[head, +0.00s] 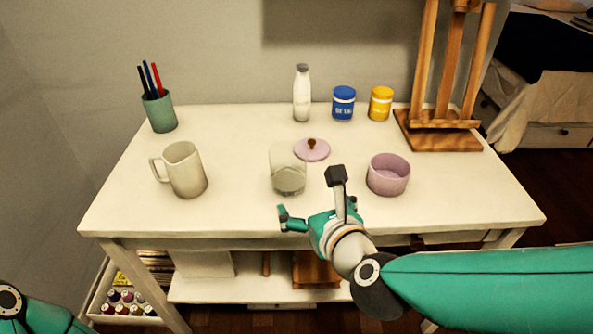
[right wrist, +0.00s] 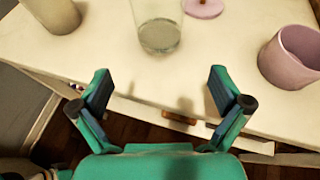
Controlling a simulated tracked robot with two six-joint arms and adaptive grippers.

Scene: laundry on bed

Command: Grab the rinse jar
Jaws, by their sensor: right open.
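The rinse jar looks to be the clear glass jar (head: 288,170) near the middle of the white table, upright, with a little cloudy content at its bottom. In the right wrist view the jar (right wrist: 159,28) stands at the top, ahead of the gap between my fingers. My right gripper (head: 308,198) is open and empty at the table's front edge, just in front of the jar and apart from it. In the right wrist view its two fingers (right wrist: 160,88) are spread wide. Of my left arm only a part shows at the lower left of the head view; its gripper is out of view.
A pink bowl (head: 388,174) stands right of the jar, a cream mug (head: 182,169) left. A pink lid (head: 312,149) lies close behind. A brush cup (head: 159,111), white bottle (head: 302,93), blue jar (head: 343,103), yellow jar (head: 380,103) and easel (head: 440,135) stand farther back.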

